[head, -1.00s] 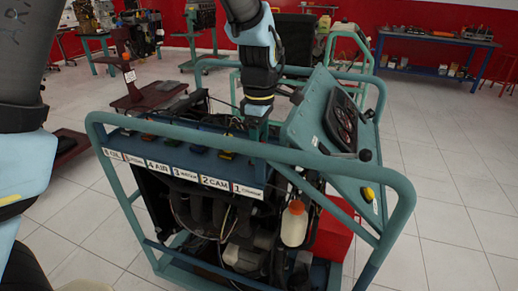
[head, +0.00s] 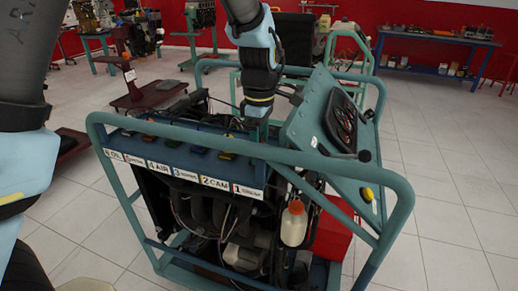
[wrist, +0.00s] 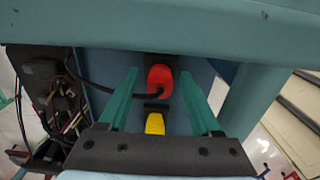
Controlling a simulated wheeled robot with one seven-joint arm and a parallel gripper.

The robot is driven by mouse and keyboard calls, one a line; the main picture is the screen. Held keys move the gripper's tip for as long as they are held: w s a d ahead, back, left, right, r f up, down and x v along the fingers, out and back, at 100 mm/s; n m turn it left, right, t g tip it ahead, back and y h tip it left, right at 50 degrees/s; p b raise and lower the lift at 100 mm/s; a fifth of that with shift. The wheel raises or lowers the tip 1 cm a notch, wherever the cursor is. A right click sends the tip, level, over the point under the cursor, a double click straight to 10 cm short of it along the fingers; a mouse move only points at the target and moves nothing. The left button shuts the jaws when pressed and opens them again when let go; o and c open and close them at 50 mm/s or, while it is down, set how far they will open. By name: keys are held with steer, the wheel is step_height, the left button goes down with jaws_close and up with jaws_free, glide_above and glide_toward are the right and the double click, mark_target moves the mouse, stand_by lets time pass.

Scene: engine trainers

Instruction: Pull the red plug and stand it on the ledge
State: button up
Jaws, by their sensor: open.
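The red plug (wrist: 159,80) shows in the wrist view, with a dark cable running to it from the left. My gripper (wrist: 159,72) is open, its two teal fingers on either side of the red plug and apart from it. A yellow plug (wrist: 155,123) sits nearer the gripper's base, between the fingers. In the head view my gripper (head: 255,132) reaches down behind the label strip, at the "1" end. The red plug is hidden there. The blue top panel (head: 190,133) carries several coloured plugs; I cannot tell which surface is the ledge.
A teal tube frame (head: 320,161) surrounds the engine trainer, and its bar (wrist: 160,20) crosses close above the fingers. A tilted gauge console (head: 325,120) stands right of the gripper. Loose wires (wrist: 65,100) lie at left.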

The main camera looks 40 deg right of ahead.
stand_by(0.4)
jaws_close()
stand_by(0.4)
steer(key=shift+r+p, duration=0.2)
steer(key=shift+p, duration=0.15)
stand_by(0.7)
steer(key=shift+r+p, duration=2.7)
steer(key=shift+r, duration=0.15)
